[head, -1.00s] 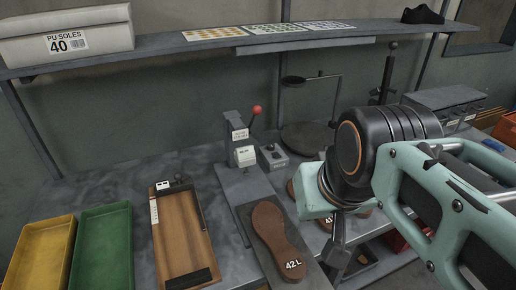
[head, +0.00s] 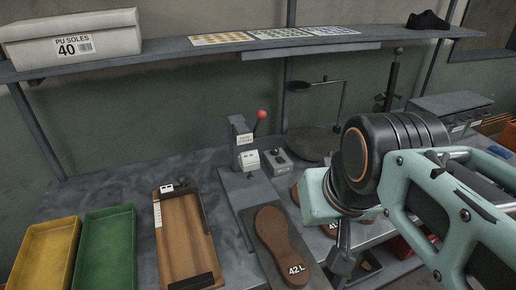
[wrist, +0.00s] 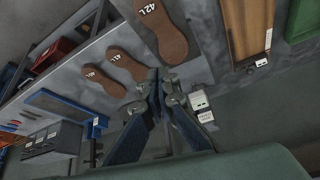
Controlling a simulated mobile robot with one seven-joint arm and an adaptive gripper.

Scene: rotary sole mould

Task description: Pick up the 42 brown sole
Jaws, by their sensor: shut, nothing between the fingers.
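The brown sole marked 42 L (head: 278,242) lies flat on a grey plate, left of my arm in the head view. It also shows in the wrist view (wrist: 163,30), at the top middle. My gripper (wrist: 157,80) is shut and empty in the wrist view, its tips pointing up towards the heel side of the row of soles. In the head view my gripper (head: 340,262) is partly hidden below my arm, to the right of the 42 L sole and apart from it. Two smaller brown soles (wrist: 125,63) (wrist: 103,81) lie beside it, marked 41 and 40 or similar.
A stamping press with a red knob (head: 246,150) stands behind the 42 L sole. A wooden board (head: 182,240), a green tray (head: 106,245) and a yellow tray (head: 46,255) lie to the left. A shelf with a PU SOLES 40 box (head: 70,40) runs above.

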